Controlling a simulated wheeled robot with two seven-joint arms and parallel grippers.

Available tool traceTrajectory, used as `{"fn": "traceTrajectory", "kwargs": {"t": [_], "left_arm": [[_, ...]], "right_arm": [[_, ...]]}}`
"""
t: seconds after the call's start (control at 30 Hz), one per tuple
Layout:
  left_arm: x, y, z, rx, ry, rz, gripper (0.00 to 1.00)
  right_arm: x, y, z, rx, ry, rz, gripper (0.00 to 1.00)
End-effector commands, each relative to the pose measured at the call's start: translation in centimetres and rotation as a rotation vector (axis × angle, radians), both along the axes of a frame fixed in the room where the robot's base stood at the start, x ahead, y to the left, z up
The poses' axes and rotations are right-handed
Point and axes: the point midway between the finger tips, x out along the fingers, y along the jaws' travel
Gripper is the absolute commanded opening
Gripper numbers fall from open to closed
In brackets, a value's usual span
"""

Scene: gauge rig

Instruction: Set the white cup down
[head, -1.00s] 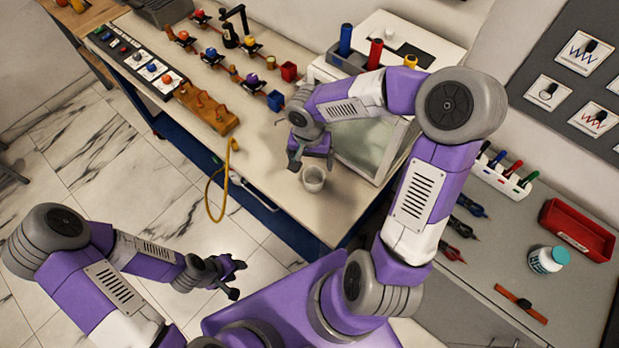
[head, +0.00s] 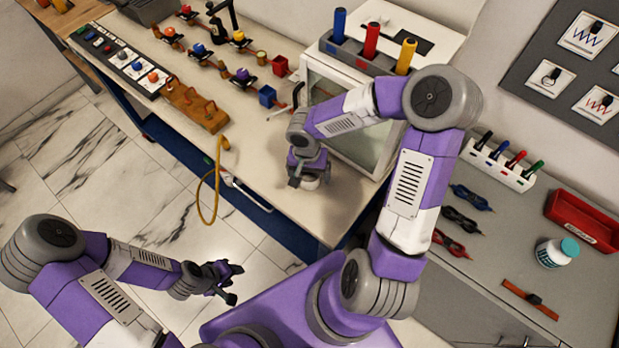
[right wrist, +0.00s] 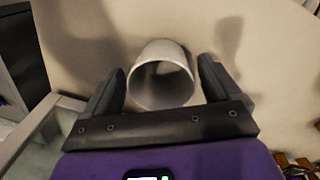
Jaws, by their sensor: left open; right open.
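The white cup (right wrist: 162,77) appears in the right wrist view between the two dark fingers of my right gripper, with a visible gap on each side. Its round opening faces the camera. In the head view, the cup (head: 311,183) is mostly hidden under my right gripper (head: 303,176), with only a bit of it showing at the worktop. My right gripper is open around the cup. My left gripper (head: 229,285) is open and empty, out over the floor in front of the bench.
A glass-fronted case (head: 350,125) stands right behind my right gripper, with blue, red and yellow handled tools on top. A yellow cable (head: 209,200) hangs over the bench's front edge. The worktop (head: 255,150) left of the cup is clear.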

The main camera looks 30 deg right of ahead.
Motion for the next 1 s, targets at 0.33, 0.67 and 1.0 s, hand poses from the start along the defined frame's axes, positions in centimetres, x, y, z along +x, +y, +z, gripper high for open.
{"fn": "traceTrajectory", "kwargs": {"t": [0.33,0.67,1.0], "left_arm": [[0.0,0.0,0.0,0.0,0.0,0.0,0.43],[0.0,0.0,0.0,0.0,0.0,0.0,0.43],[0.0,0.0,1.0,0.0,0.0,0.0,0.43]], "right_arm": [[0.0,0.0,0.0,-0.001,-0.001,0.0,0.68],[0.0,0.0,0.0,-0.001,-0.001,0.0,0.3],[0.1,0.0,3.4,-0.003,-0.007,-0.001,0.3]]}}
